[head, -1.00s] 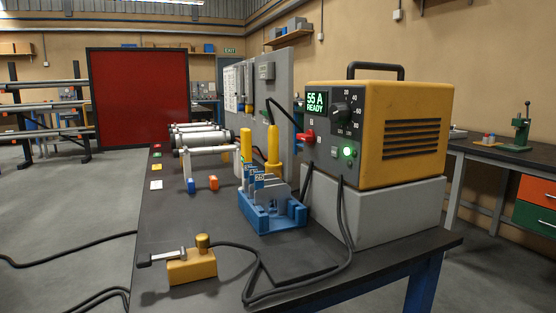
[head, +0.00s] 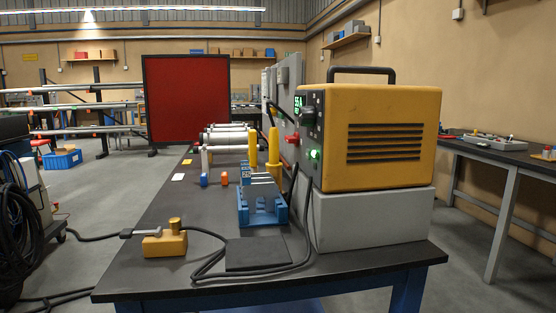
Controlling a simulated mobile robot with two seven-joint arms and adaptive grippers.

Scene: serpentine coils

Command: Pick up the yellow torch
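Two yellow upright cylinders stand on the dark workbench, just left of the yellow power unit. The nearer, right-hand one (head: 274,147) looks like the yellow torch. The other yellow cylinder (head: 253,147) stands slightly to its left. Neither of my grippers is in view.
The yellow power unit (head: 390,137) sits on a grey block (head: 375,218) at the bench's right. A brass-coloured clamp block (head: 165,244) with a black cable (head: 208,262) lies at front left. Grey pipes (head: 228,138) lie farther back. The bench's left middle is mostly clear.

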